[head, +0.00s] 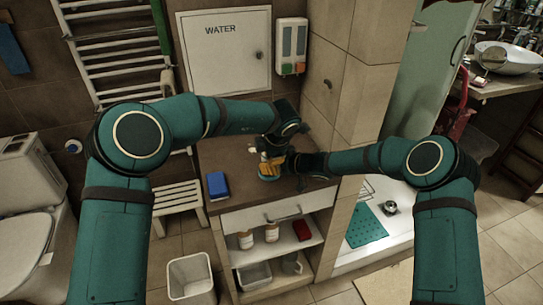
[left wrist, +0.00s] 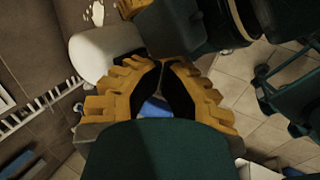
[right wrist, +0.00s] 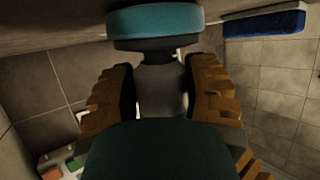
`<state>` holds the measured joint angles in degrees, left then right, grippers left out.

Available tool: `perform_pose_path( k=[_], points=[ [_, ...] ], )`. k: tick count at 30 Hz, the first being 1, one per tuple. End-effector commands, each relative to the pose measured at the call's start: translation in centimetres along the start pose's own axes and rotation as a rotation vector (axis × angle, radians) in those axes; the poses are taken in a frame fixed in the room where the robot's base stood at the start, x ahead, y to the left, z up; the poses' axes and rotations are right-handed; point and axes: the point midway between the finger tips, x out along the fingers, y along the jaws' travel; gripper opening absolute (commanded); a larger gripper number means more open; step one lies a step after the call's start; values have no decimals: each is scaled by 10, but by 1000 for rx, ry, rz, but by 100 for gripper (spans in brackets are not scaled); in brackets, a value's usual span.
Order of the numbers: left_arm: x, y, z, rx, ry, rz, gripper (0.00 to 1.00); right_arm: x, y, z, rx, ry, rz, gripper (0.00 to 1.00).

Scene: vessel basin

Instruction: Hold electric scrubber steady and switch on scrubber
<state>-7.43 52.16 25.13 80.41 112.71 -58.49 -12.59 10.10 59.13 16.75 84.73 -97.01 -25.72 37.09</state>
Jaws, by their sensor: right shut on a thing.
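The electric scrubber (head: 268,177) stands on the brown countertop, its teal round head down. In the right wrist view its teal head (right wrist: 155,24) and grey neck (right wrist: 160,88) show, with the neck between my right fingers. My right gripper (head: 285,164) is shut on the scrubber from the right. My left gripper (head: 268,154) is just above and beside it, with its yellow fingertips together in the left wrist view (left wrist: 162,64). A pale rounded part with a dark patch, likely the scrubber's upper body (left wrist: 100,48), shows beside those tips. The switch cannot be made out.
A blue sponge (head: 217,185) lies on the countertop (head: 238,158) to the left. Bottles (head: 271,232) and a red item (head: 302,230) stand on the shelf below. A soap dispenser (head: 292,46) hangs on the wall behind. The counter's left part is mostly free.

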Motion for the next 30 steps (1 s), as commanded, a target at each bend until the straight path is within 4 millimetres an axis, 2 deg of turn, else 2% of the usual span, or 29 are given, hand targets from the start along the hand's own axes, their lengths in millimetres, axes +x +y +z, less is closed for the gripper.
perform_pose_path(
  k=[1, 7, 12, 18, 24, 30],
  points=[
    [-4, -3, 0, 1, -1, 2, 0, 0, 0, 5, 3, -8, 1, 6],
    [-19, -33, -3, 5, 4, -2, 0, -1, 2, 5, 4, -8, 6, 5],
    [-59, -26, -2, -2, 2, 0, 0, -1, 3, 4, 4, -8, 8, 5],
    [-95, -23, -2, 0, 2, -2, 0, -2, 4, 4, 4, -7, 9, 5],
    [-114, -22, -2, 0, 4, -4, 0, -2, 4, 4, 4, -7, 9, 5],
    [-117, -22, -2, 1, 4, -5, 0, -2, 4, 3, 4, -6, 9, 5]
  ],
)
